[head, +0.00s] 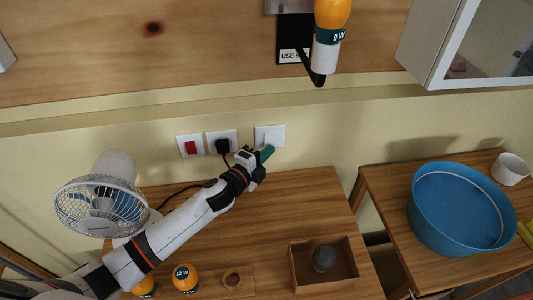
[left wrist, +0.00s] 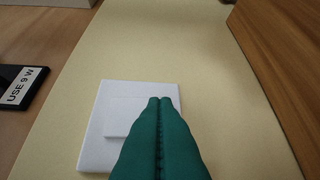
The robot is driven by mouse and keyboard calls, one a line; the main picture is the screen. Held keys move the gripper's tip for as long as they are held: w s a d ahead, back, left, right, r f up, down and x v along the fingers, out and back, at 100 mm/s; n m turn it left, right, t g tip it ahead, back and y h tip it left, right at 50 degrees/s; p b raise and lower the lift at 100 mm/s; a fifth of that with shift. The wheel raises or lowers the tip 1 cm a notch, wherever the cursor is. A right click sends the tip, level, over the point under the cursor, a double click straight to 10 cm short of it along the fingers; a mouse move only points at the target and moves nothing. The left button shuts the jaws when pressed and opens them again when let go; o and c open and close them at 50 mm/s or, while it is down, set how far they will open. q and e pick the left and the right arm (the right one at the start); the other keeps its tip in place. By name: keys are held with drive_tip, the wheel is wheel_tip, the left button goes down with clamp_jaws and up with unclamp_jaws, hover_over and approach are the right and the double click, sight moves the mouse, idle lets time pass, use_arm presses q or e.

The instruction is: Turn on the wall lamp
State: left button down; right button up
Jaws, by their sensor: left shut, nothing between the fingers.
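The wall lamp (head: 318,80) hangs at top centre in the head view, a black fitting holding an orange and white bulb (head: 332,22) marked 9 W. The bulb shows no clear glow. A white wall switch (head: 263,133) is on the wall below it; its plate and rocker also show in the left wrist view (left wrist: 95,140). My right gripper is not in view.
A red switch (head: 190,148) and a socket with a black plug (head: 222,146) are left of the white switch. A fan (head: 102,205), orange bulbs (head: 185,278) and a wooden box (head: 296,268) stand on the table. A blue basin (head: 425,225) is at right.

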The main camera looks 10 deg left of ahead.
use_arm(q)
drive_tip(key=f+v, duration=0.1)
drive_tip(key=v, duration=1)
drive_tip(key=shift+s+a, duration=0.2)
drive_tip(key=shift+s, duration=0.05)
drive_tip(key=shift+r+t, duration=0.15)
drive_tip(key=shift+t, duration=0.15)
